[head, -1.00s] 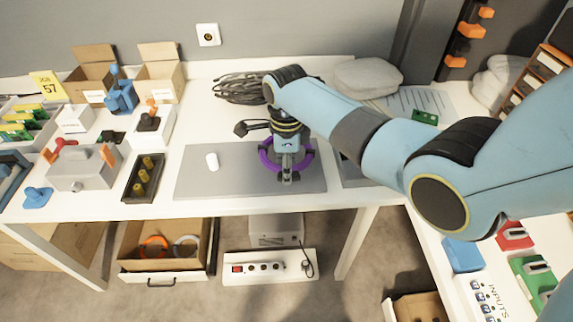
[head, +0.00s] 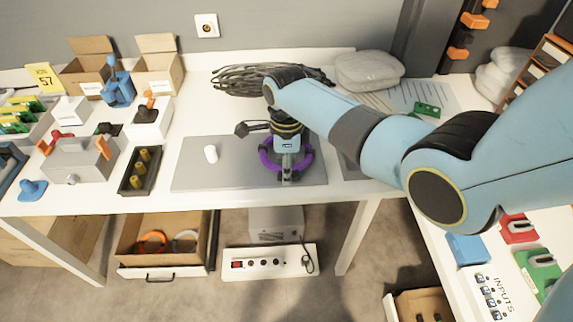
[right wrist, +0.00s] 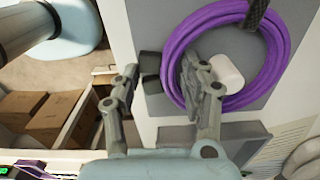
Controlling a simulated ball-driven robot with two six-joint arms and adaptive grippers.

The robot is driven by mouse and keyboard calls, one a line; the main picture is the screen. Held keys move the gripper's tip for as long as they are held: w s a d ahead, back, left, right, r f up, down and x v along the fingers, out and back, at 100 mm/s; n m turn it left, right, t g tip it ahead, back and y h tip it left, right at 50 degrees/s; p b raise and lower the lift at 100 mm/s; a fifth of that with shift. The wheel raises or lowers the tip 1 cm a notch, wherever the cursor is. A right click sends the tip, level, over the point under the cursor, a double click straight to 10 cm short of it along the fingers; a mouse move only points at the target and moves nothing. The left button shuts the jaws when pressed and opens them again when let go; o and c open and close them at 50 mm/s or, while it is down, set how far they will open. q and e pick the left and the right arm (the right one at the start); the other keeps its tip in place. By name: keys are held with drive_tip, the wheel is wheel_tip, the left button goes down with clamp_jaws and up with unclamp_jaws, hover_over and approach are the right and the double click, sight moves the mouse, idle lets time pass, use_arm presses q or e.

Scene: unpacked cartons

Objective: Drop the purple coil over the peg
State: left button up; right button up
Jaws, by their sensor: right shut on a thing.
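The purple coil (head: 264,158) is a ring held over the right part of the grey mat (head: 225,180). My right gripper (head: 287,178) is shut on one side of it. In the right wrist view the coil (right wrist: 284,55) has a black strap, and my right gripper (right wrist: 162,72) grips its left strand. The white peg (head: 211,154) stands upright on the mat, left of the coil and apart from it in the head view. In the right wrist view the peg (right wrist: 228,73) shows through the ring's opening, partly behind a finger. My left gripper is not in view.
Black cables (head: 235,82) lie behind the mat. A black tray with yellow parts (head: 141,185) and a grey box (head: 80,162) stand left of it. Papers (head: 425,92) lie to the right. The mat between peg and coil is clear.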

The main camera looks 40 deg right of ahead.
drive_tip(key=shift+f, duration=0.15)
drive_tip(key=o, duration=1.4)
drive_tip(key=shift+c, duration=0.2)
wheel_tip(320, 180, up, 12)
